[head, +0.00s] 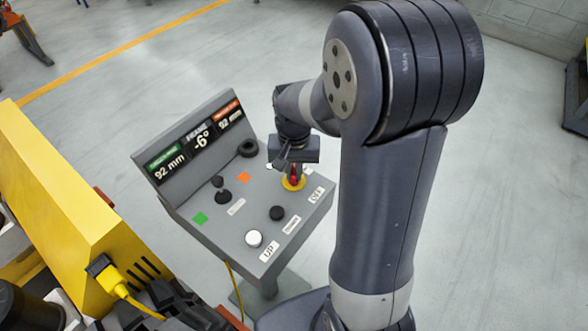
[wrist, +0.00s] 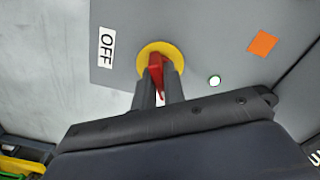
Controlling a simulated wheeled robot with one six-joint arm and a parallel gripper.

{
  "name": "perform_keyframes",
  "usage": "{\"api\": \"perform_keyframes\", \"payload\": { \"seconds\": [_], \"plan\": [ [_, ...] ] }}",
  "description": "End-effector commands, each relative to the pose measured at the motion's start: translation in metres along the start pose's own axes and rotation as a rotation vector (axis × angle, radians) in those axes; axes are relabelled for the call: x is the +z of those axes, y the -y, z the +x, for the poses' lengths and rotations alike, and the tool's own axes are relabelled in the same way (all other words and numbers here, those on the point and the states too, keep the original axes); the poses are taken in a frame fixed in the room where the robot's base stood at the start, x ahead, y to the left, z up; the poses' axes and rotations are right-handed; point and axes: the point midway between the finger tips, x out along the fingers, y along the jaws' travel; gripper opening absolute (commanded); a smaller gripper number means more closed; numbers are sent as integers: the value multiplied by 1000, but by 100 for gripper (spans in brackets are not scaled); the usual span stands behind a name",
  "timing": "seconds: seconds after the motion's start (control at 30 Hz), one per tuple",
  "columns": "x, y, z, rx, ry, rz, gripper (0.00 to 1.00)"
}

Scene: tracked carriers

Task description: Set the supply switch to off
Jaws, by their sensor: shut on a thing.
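The supply switch is a red handle (wrist: 156,66) on a yellow disc (wrist: 172,50), set in the sloped grey panel. It also shows in the head view as a yellow disc (head: 292,185) with the red handle (head: 295,171) above it. My gripper (wrist: 158,88) is shut on the red handle, one finger on each side. In the head view my gripper (head: 294,165) comes down on the handle from above. An OFF label (wrist: 107,47) lies left of the disc in the wrist view, with the handle not pointing at it. The gripper partly hides the handle.
The grey console (head: 235,232) also carries a white button (head: 254,238), a black button (head: 277,213), a small black lever (head: 222,196) and a display (head: 200,140). A lit white lamp (wrist: 214,80) sits near the switch. A yellow machine (head: 70,190) stands at left.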

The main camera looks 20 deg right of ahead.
Motion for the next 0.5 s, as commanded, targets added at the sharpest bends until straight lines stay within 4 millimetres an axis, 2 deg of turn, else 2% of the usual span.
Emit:
{"api": "perform_keyframes", "payload": {
  "seconds": [0.27,0.5],
  "plan": [
    [0,0,0,0,0,-53,0],
    [0,0,0,0,1,-208,0]
  ]
}}
